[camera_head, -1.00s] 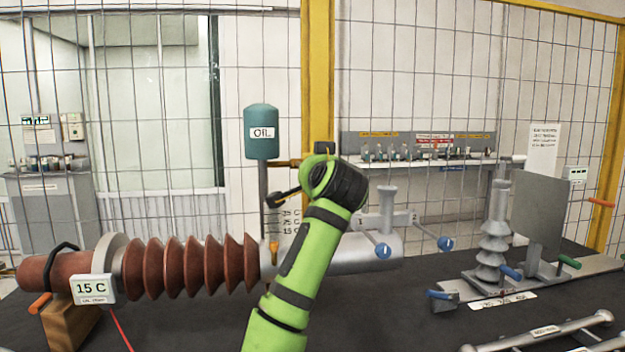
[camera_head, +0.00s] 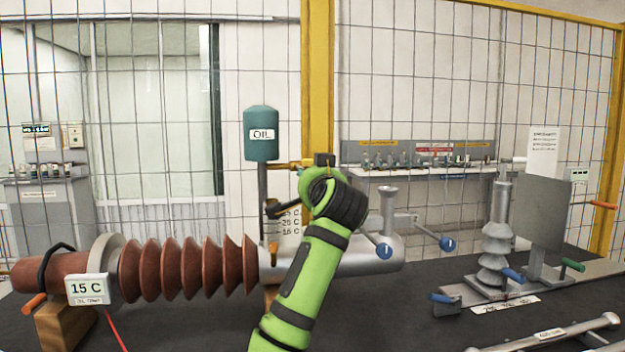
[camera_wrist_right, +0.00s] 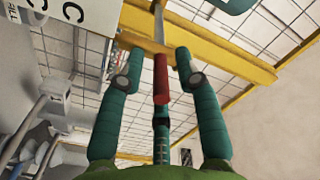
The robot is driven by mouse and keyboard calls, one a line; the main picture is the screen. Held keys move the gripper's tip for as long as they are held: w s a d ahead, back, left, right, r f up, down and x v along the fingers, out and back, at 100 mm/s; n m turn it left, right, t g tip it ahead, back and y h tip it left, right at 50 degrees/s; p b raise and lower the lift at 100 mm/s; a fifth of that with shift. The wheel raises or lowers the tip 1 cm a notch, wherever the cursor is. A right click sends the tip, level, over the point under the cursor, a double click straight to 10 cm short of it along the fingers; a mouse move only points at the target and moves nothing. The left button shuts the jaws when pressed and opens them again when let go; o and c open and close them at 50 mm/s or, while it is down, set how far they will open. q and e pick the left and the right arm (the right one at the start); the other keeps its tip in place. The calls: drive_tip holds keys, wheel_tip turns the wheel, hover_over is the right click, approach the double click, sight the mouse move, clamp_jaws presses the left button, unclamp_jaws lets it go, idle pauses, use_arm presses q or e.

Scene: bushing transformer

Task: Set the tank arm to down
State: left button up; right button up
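The teal oil tank (camera_head: 261,133) stands on a grey post in the head view. A short orange-yellow arm (camera_head: 287,165) sticks out level to the right from the post, just below the tank. My right gripper (camera_wrist_right: 158,66) shows in the right wrist view with its two teal fingers spread. A red handle (camera_wrist_right: 161,80) on a thin grey rod lies between the fingers, with gaps on both sides. In the head view my green right wrist hides most of that gripper, beside the post and below the orange arm. My left gripper is out of view.
A brown ribbed bushing (camera_head: 190,268) lies along the table behind my arm. A 15 C display (camera_head: 88,289) stands at its left. Blue-knobbed valves (camera_head: 384,251) are to the right. A yellow fence post (camera_head: 318,80) rises behind the tank.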

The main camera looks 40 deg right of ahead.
drive_tip(key=shift+s+a, duration=0.1)
drive_tip(key=shift+s, duration=0.1)
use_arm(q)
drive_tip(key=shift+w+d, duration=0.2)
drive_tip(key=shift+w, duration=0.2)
use_arm(e)
drive_tip(key=v, duration=1.1)
drive_tip(key=shift+s, duration=0.3)
drive_tip(key=shift+a+f, duration=0.1)
